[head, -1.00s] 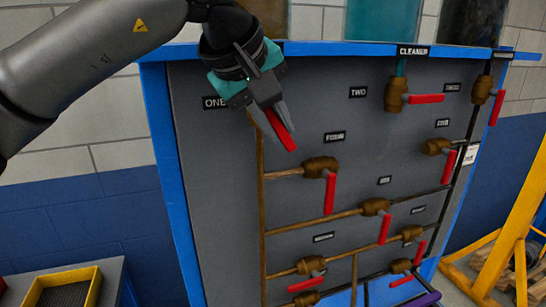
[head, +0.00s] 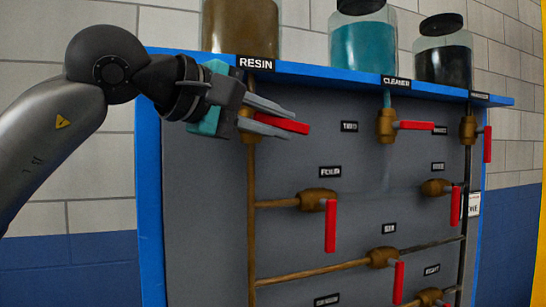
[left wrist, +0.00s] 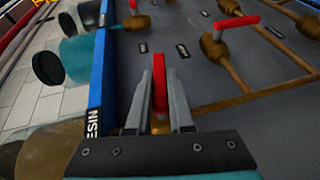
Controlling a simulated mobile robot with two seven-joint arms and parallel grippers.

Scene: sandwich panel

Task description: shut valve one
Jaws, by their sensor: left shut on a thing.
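Valve one sits on the vertical brown pipe under the RESIN label. Its brass body (head: 249,137) is mostly hidden behind my gripper in the head view. Its red handle (head: 297,127) points right and slightly down, crosswise to the pipe. My left gripper (head: 288,122) is shut on this handle, with the handle's end sticking out past the fingers. In the left wrist view the red handle (left wrist: 159,88) lies between the two grey fingers. The ONE label is not visible in the head view. My right gripper is not in view.
The cleaner valve's red handle (head: 414,125) lies to the right, also horizontal. The valve under the FOUR label (head: 330,225) hangs handle-down below. Resin (head: 240,27), cleaner (head: 362,48) and dark (head: 444,60) jars stand on the blue shelf (head: 335,70) above.

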